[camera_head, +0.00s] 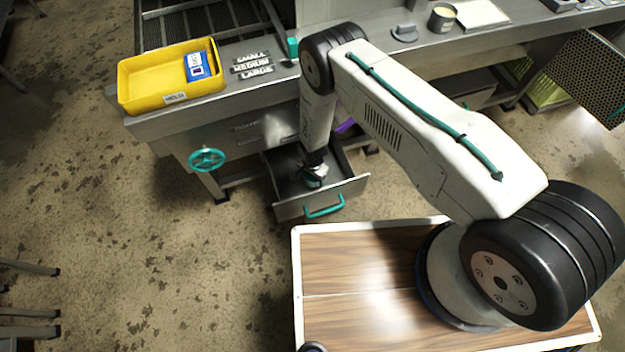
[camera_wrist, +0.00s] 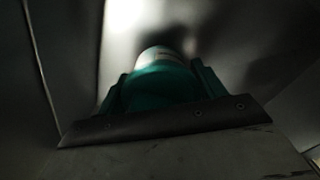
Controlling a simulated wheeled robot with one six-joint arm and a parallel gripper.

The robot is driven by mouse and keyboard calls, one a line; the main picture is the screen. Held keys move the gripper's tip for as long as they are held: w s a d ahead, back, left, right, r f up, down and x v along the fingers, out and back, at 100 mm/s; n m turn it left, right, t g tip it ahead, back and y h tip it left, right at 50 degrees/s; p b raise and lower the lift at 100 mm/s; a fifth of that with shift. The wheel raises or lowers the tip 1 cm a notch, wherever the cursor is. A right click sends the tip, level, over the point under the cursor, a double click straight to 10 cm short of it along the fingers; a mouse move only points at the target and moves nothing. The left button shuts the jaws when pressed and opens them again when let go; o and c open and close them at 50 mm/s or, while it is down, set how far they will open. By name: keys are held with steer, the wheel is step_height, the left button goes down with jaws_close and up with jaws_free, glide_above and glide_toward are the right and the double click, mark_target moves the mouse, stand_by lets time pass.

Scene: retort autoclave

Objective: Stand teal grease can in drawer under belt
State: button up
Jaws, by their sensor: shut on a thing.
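The drawer (camera_head: 348,187) under the belt bench is pulled open, with a teal bar handle (camera_head: 323,206) on its front. My gripper (camera_head: 314,176) reaches down inside the drawer and is shut on the teal grease can. In the wrist view the can (camera_wrist: 160,62) shows as a pale rounded top, with teal parts around and below it. The dark bar of my gripper crosses in front of it. The view is dark, and I cannot tell whether the can touches the drawer floor. In the head view my arm mostly hides the can.
A teal handwheel (camera_head: 206,159) sticks out left of the drawer. A dark round tin (camera_head: 442,18) stands at the back right. Drawer walls are close around my gripper.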

steer(key=shift+f, duration=1.55)
steer(key=shift+f, duration=0.15)
steer(key=o, duration=1.1)
step_height(320, 180, up, 12)
steer(key=shift+r, duration=0.15)
